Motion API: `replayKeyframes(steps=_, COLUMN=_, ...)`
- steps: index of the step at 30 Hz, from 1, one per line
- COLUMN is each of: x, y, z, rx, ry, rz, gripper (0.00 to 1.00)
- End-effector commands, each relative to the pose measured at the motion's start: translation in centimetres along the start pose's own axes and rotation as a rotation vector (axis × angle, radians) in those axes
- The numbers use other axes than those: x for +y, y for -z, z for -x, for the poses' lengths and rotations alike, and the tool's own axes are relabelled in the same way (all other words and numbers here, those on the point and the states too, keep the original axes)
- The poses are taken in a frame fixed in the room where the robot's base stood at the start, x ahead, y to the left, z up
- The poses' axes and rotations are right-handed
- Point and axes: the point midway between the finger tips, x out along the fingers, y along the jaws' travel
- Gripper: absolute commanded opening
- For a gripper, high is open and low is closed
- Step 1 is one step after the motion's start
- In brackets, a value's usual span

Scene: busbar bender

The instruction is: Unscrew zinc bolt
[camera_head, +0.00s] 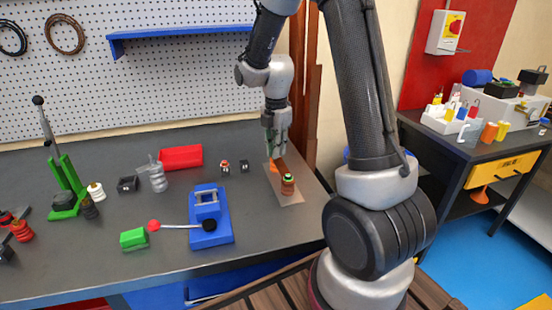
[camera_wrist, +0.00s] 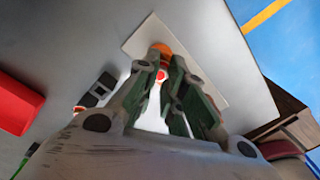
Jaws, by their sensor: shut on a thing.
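A flat light brown plate (camera_head: 290,198) lies near the right end of the bench, and it also shows in the wrist view (camera_wrist: 139,38). An orange piece (camera_head: 273,167) stands on it, directly under my gripper (camera_head: 273,148). A second upright piece (camera_head: 288,184), red-brown with a green band, stands nearer the front. In the wrist view my gripper (camera_wrist: 161,84) points down, its fingers closed around a small part with red and pale colours beside an orange piece (camera_wrist: 161,49). The zinc bolt is too small and covered by the fingers to make out clearly.
A blue bender (camera_head: 209,215) with a red-knobbed lever stands left of the plate. A red bin (camera_head: 181,157), small black blocks and a green lever press (camera_head: 66,190) stand farther left. A side table (camera_head: 480,155) with bottles is at right.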

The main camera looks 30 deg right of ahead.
Motion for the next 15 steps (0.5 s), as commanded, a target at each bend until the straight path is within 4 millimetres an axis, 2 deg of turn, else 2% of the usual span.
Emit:
replayKeyframes(steps=8, x=0.01, y=-0.01, z=0.02, rx=0.000, ry=0.000, rz=0.033, gripper=0.00)
replayKeyframes(steps=15, x=0.01, y=-0.01, z=0.03, rx=0.000, ry=-0.001, rz=0.390, gripper=0.00)
